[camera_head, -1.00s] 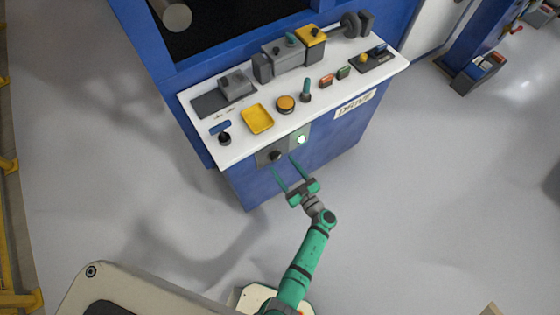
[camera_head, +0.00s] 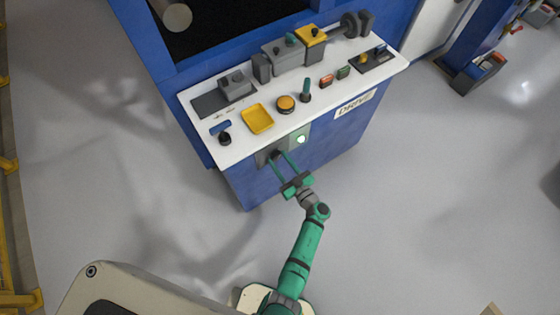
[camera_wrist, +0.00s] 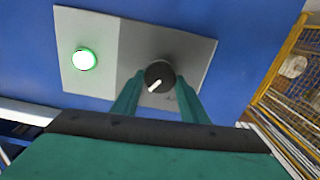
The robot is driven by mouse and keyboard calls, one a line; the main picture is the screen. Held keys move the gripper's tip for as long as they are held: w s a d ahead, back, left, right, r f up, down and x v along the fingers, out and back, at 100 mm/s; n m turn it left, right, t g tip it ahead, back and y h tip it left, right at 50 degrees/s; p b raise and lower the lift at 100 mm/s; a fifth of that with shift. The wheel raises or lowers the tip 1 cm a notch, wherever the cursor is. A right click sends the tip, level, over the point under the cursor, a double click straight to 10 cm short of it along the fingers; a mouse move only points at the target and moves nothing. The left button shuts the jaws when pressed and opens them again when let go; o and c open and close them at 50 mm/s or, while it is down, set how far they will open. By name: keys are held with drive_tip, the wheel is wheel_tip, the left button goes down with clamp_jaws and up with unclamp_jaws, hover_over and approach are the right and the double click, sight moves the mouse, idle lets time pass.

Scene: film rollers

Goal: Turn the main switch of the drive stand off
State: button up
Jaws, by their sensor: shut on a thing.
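The drive stand (camera_head: 300,165) is a blue cabinet with a white top and a DRIVE label. Its main switch is a round black knob with a white pointer mark (camera_wrist: 159,75), on a grey plate (camera_wrist: 115,45) on the front face. In the wrist view the pointer runs from the knob's middle to the lower left. A lit green-white lamp (camera_wrist: 84,59) sits left of the knob there, and it also shows in the head view (camera_head: 301,139). My gripper (camera_wrist: 159,85) is shut on the knob, one green finger on each side. In the head view my gripper (camera_head: 279,159) partly hides the knob.
On the white top stand a yellow tray (camera_head: 258,119), an orange button (camera_head: 286,103), a green-handled lever (camera_head: 305,90) and a blue-handled lever (camera_head: 223,132). A yellow mesh fence (camera_wrist: 290,75) shows at right in the wrist view. The floor around the stand is clear.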

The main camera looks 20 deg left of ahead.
drive_tip(key=n, duration=0.3)
drive_tip(key=shift+n, duration=0.4)
drive_tip(key=n, duration=0.3)
drive_tip(key=shift+n, duration=0.3)
drive_tip(key=n, duration=0.6)
drive_tip(key=shift+s+f, duration=0.1)
drive_tip(key=shift+n, duration=0.4)
drive_tip(key=o, duration=1)
drive_tip(key=shift+o, duration=0.2)
drive_tip(key=v, duration=1)
drive_tip(key=shift+s+d, duration=0.3)
